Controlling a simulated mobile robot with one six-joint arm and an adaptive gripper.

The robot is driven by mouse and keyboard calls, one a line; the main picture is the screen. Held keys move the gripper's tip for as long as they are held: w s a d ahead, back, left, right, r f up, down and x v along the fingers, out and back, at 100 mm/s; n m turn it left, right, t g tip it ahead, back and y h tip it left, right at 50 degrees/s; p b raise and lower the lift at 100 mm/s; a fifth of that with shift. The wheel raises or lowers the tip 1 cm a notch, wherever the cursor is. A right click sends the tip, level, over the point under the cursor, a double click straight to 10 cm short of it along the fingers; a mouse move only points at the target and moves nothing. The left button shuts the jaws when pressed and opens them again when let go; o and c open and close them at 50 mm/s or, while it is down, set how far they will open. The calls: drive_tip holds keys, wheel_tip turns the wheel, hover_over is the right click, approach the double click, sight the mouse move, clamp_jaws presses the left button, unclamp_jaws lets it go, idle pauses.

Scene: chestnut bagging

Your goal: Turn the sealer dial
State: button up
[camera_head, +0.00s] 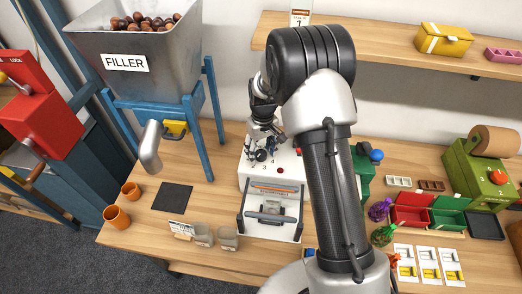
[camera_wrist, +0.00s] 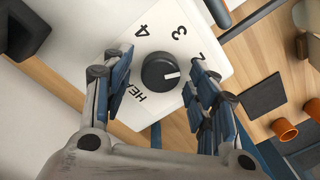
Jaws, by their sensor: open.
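The sealer (camera_head: 272,228) is a white machine with a front bar, standing on the wooden table in the head view. Its dial (camera_wrist: 158,70) is a round black knob with a white mark, on a white panel (camera_wrist: 145,40) in the wrist view. The mark points right in that picture. The printed 3 and 4 are readable; the heat label and another number are partly covered by my fingers. My gripper (camera_wrist: 162,62) is open, with one finger on each side of the dial and a visible gap to it. In the head view my gripper (camera_head: 260,143) is above the sealer's back part.
The filler hopper (camera_head: 182,60) with chestnuts stands on a blue frame at left. A dark mat (camera_head: 172,197), orange cups (camera_head: 117,217) and glass jars (camera_head: 228,240) lie left of the sealer. Red and green trays (camera_head: 410,216) stand at right. A shelf (camera_head: 390,47) runs above.

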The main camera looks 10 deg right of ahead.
sight(262, 152)
wheel_tip(262, 152, up, 12)
drive_tip(key=shift+d, duration=0.2)
idle(0.5)
drive_tip(key=shift+f, duration=0.1)
idle(0.3)
